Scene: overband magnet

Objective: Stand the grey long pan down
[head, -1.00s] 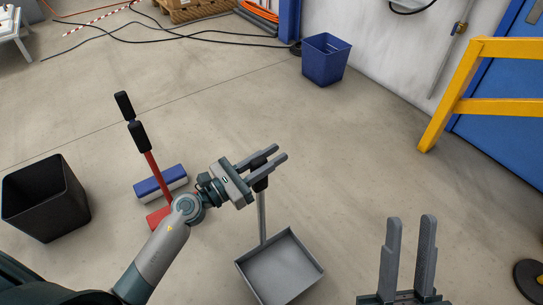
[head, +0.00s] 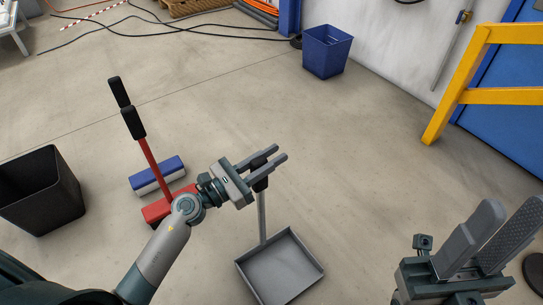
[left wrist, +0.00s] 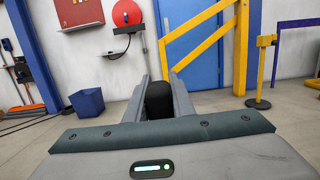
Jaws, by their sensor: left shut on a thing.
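The grey long pan (head: 280,268) is a square, shallow grey tray on an upright grey pole with a black grip at its top. It shows in the head view at the lower middle, at or near the floor; I cannot tell whether it touches. My left gripper (head: 268,168) is shut on the black grip, which also shows between the fingers in the left wrist view (left wrist: 159,100). My right gripper (head: 496,238) is at the lower right of the head view, its two fingers spread apart with nothing between them.
A blue bin (head: 326,51) stands by the wall. A yellow railing (head: 468,80) is at the right. The floor beyond the pan is clear.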

